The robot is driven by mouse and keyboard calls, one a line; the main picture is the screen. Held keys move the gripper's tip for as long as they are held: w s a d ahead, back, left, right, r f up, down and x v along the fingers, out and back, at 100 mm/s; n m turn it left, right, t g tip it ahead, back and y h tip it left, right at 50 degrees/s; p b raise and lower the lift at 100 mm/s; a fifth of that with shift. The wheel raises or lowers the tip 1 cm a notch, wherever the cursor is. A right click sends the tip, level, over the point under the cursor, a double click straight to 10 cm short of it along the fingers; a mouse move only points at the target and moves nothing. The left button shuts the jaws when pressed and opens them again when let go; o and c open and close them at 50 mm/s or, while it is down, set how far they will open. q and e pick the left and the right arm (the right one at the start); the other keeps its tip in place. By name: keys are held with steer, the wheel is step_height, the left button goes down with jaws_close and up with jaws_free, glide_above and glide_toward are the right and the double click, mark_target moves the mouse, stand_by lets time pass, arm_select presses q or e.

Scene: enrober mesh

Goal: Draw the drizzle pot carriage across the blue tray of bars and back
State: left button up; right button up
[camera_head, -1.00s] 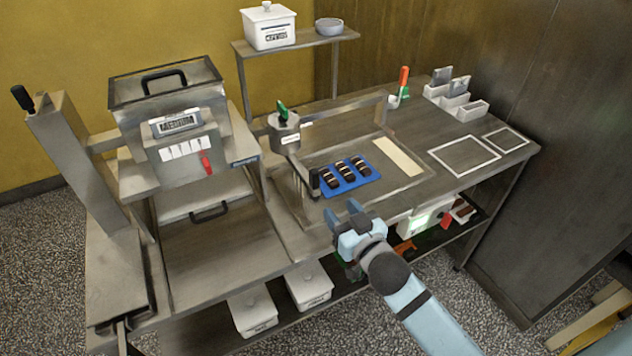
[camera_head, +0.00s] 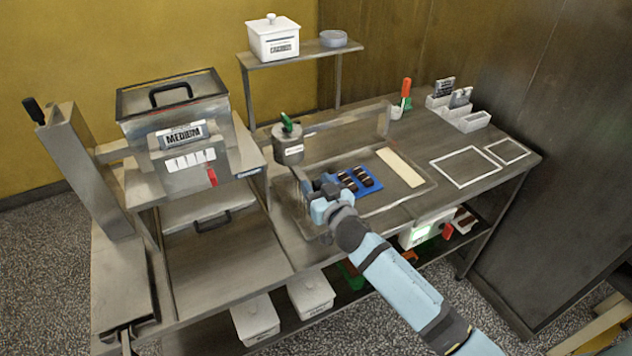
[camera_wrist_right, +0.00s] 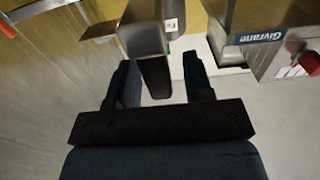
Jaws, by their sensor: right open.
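The drizzle pot (camera_head: 288,148), a grey cylinder with a green top, stands at the left side of the metal pan. In the right wrist view its carriage has a dark upright handle (camera_wrist_right: 155,78). My right gripper (camera_head: 322,184) is open, its fingertips (camera_wrist_right: 160,82) on either side of this handle. I cannot tell whether they touch it. In the head view my gripper hides the handle. The blue tray (camera_head: 375,185) lies in the pan right of the gripper, partly hidden, with dark striped bars (camera_head: 364,176) on it. My left gripper is not in view.
The enrober (camera_head: 190,150), marked MEDIUM, stands left of the pot. A cream strip (camera_head: 400,167) lies right of the tray in the pan. A rail (camera_head: 345,130) runs behind. White-outlined squares (camera_head: 465,167) on the bench at right are empty.

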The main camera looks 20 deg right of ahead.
steer(key=shift+w, duration=0.3)
jaws_close()
steer(key=shift+d, duration=0.55)
steer(key=w+d+p, duration=0.2)
steer(key=d, duration=3.2)
steer(key=shift+w, duration=0.35)
steer(key=shift+d+r, duration=0.1)
steer(key=shift+r, duration=0.05)
